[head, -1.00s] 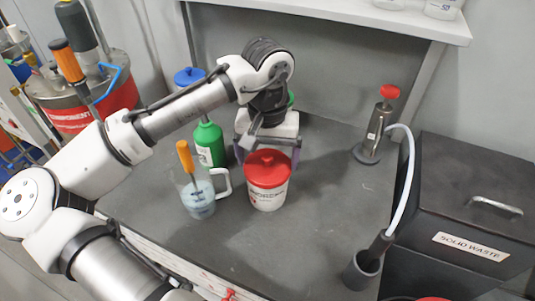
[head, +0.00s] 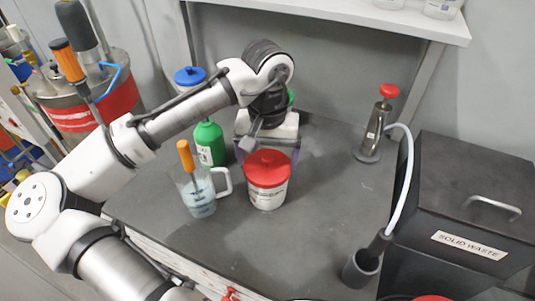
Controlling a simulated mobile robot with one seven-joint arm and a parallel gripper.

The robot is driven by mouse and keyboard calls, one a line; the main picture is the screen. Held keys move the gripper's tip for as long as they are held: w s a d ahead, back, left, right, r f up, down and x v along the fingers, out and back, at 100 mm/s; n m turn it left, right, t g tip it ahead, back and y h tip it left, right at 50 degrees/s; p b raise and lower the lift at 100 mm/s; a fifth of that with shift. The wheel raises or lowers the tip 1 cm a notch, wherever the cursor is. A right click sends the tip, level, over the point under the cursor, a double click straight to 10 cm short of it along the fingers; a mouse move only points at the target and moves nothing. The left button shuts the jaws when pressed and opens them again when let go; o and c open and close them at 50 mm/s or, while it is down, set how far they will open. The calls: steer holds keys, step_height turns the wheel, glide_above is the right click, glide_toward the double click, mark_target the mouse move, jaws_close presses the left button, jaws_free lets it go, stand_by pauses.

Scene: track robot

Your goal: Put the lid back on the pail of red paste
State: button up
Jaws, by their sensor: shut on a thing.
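The white pail (head: 268,196) with printed lettering stands upright on the dark bench top. The red lid (head: 267,162), with a raised middle, lies over its mouth and looks about level. I cannot tell whether it is pressed fully down. The paste is hidden. My gripper (head: 268,153) reaches down from behind the pail, its purple-tinted fingers at the left and right of the lid. It is shut on the lid; the contact is partly hidden.
Left of the pail are a clear jug (head: 199,193) with an orange-handled tool and a green bottle (head: 209,144). A red-topped metal dispenser (head: 374,128), a grey holder (head: 361,270) and a black waste bin (head: 470,195) are at right. The bench right of the pail is clear.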

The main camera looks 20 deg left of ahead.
stand_by(0.4)
steer(key=o, duration=0.7)
steer(key=shift+r, duration=0.1)
steer(key=shift+r+p, duration=3.4)
jaws_close()
steer(key=shift+f, duration=0.1)
